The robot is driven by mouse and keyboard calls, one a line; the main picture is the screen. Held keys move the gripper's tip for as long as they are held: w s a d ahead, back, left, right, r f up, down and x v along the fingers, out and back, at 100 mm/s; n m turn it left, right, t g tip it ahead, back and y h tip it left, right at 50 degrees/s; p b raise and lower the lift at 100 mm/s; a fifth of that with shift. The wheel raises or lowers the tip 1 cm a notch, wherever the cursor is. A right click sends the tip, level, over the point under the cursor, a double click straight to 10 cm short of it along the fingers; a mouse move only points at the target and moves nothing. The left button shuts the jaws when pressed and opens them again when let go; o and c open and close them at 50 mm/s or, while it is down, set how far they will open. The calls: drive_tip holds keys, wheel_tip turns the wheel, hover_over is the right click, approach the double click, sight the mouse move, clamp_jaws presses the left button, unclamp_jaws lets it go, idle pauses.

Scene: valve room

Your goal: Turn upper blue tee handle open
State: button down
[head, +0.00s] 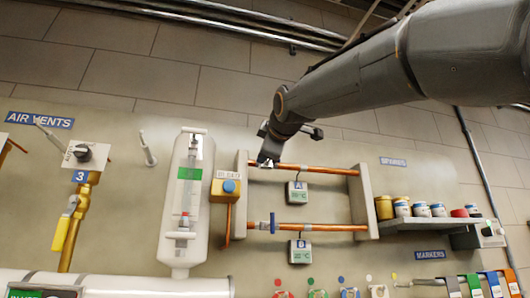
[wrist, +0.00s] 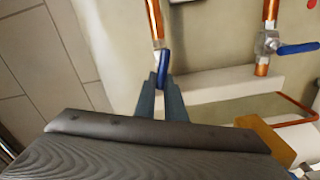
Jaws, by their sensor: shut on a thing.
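The upper blue tee handle (wrist: 163,66) shows in the wrist view at the end of a copper pipe, between my fingertips. My gripper (wrist: 160,84) is shut on it. In the head view my gripper (head: 266,160) is at the left end of the upper copper pipe (head: 318,169) and hides the handle there. The lower blue tee handle (head: 273,223) stands upright across the lower copper pipe (head: 325,227). It also shows in the wrist view at the right (wrist: 297,48), apart from my fingers.
Grey brackets (head: 362,201) hold both pipe ends. Tags A (head: 297,191) and B (head: 300,252) hang below the pipes. A yellow box with a blue button (head: 228,187) and a white cylinder (head: 185,205) stand left. A shelf of jars (head: 425,224) is at right.

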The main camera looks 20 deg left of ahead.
drive_tip(key=shift+f+n, duration=0.25)
drive_tip(key=shift+n, duration=0.65)
drive_tip(key=shift+f+n, duration=0.2)
drive_tip(key=shift+n, duration=0.7)
drive_tip(key=shift+a, duration=0.1)
drive_tip(key=c, duration=1.8)
unclamp_jaws()
drive_tip(key=shift+c, duration=0.2)
drive_tip(key=shift+s, duration=0.15)
drive_tip(key=b+v, duration=0.2)
drive_tip(key=v, duration=0.5)
drive_tip(key=shift+s+b, duration=0.3)
drive_tip(key=shift+b, duration=0.1)
drive_tip(key=shift+d, duration=0.25)
